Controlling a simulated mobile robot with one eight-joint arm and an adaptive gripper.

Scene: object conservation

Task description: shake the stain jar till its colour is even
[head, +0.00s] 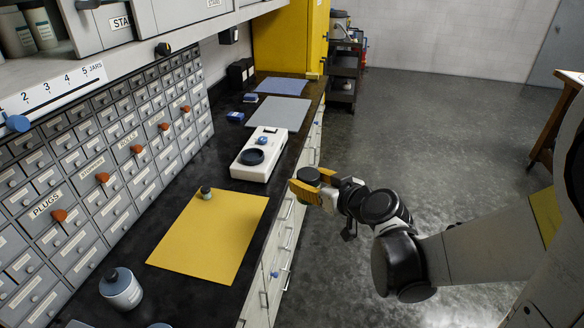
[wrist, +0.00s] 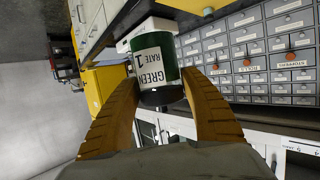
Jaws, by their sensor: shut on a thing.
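My gripper (head: 316,187) has yellow fingers and is shut on a stain jar, beyond the right edge of the counter and above the floor. The jar (head: 308,175) shows its dark round end in the head view, and the fingers hide much of it. In the wrist view, the jar (wrist: 150,62) sits between the fingers (wrist: 160,106). A dark end faces the wrist camera. I cannot tell from these views whether its colour is even.
The dark counter (head: 190,295) holds a yellow mat (head: 210,240) with a small dark-capped bottle (head: 206,192). A white device (head: 259,155) with a black disc stands behind it. A larger bottle (head: 121,290) stands front left. Grey drawers (head: 110,150) line the left.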

